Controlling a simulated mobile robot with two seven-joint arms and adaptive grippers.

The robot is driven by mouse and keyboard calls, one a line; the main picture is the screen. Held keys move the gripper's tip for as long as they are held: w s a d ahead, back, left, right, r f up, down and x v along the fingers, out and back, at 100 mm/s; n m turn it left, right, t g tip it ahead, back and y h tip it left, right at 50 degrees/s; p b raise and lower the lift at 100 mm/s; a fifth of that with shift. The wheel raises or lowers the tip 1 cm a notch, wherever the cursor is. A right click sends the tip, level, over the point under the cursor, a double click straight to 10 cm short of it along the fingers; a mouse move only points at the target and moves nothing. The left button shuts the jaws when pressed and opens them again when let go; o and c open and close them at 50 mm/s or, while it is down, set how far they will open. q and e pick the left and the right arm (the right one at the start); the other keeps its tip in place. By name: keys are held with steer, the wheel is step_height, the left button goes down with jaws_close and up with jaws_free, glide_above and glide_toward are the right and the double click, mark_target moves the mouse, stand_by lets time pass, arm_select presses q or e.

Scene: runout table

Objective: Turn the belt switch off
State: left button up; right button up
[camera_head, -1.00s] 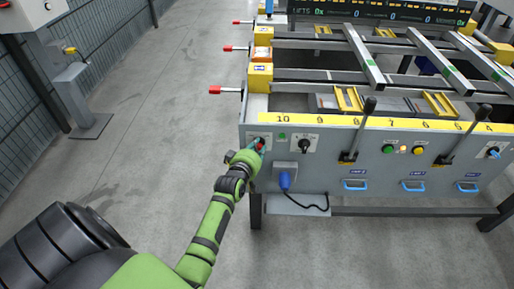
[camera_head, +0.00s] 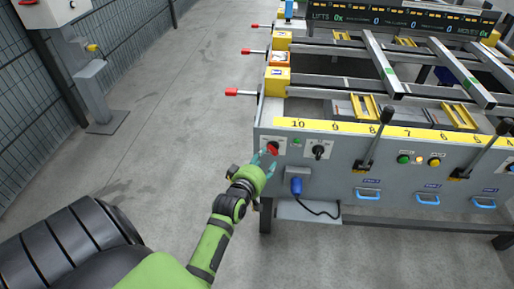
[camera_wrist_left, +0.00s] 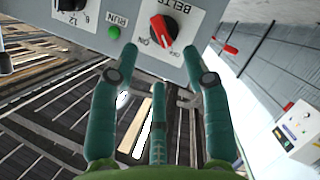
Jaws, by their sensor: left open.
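The belt switch is a red knob (camera_head: 273,148) on a white plate at the left end of the grey front panel. In the left wrist view the knob (camera_wrist_left: 164,32) shows close up and upside down, with "BELT", "ON" and "OFF" printed around it. I cannot tell surely which label it points at. My left gripper (camera_head: 262,161) is just below and left of the knob, its fingers spread toward the panel. In the left wrist view the teal fingers (camera_wrist_left: 155,65) are apart and empty, and the knob lies beyond their tips. My right gripper is out of view.
A black selector (camera_head: 319,150) sits right of the knob, with a green RUN lamp (camera_wrist_left: 114,32) between. Levers (camera_head: 371,143) and push buttons (camera_head: 404,159) are farther right. The floor (camera_head: 170,130) left of the table is clear.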

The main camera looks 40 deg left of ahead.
arm_select(q)
steer(key=v, duration=0.5)
stand_by(0.4)
